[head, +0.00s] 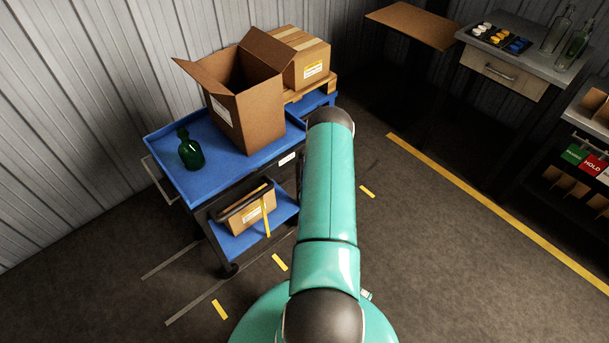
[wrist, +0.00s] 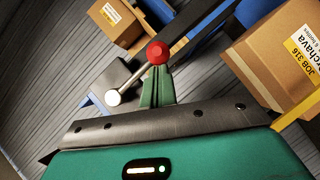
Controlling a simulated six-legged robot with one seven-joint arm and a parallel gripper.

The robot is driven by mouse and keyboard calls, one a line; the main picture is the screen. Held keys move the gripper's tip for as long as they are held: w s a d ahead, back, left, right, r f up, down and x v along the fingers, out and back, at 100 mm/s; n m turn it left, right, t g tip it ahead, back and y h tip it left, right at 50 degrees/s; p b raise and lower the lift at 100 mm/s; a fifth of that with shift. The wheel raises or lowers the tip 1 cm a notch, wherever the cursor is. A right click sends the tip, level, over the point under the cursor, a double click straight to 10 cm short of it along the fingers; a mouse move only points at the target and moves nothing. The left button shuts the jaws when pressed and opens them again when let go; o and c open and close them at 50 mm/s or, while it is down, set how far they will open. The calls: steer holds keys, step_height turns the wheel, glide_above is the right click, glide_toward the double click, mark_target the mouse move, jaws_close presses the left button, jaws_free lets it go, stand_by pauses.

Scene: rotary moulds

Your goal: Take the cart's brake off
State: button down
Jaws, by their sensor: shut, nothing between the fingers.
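The blue cart (head: 176,188) stands against the corrugated wall in the head view, with a lower shelf (head: 243,240). In the wrist view, a red ball knob (wrist: 157,52) shows at the tips of my gripper (wrist: 159,72). A thin metal rod (wrist: 134,79) runs from near the red knob down-left to a pale round end (wrist: 113,97); this looks like the brake lever. My green fingers are shut with nothing between them. I cannot tell whether they touch the knob. In the head view my arm hides the gripper and the lever.
An open carton (head: 254,115) and a green bottle (head: 191,152) stand on the cart's top. A closed box (head: 306,62) sits behind. A strapped box (head: 246,208) lies on the lower shelf. Floor right of my arm is clear up to a yellow line (head: 480,197).

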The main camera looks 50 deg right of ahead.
steer(key=shift+d, duration=0.1)
steer(key=s+d+r+n+t+h, duration=0.1)
steer(key=d+r+n+t+h, duration=0.1)
steer(key=d+n, duration=0.4)
steer(key=shift+s+d+r+n+t+h, duration=0.15)
steer(key=shift+s+d+n+t+h, duration=0.2)
steer(key=shift+d+h, duration=0.65)
steer(key=shift+s+d, duration=0.1)
steer(key=shift+d, duration=0.1)
stand_by(0.4)
steer(key=shift+a, duration=0.1)
steer(key=s+a+f, duration=0.6)
steer(key=s+a, duration=0.1)
steer(key=a, duration=0.2)
stand_by(0.5)
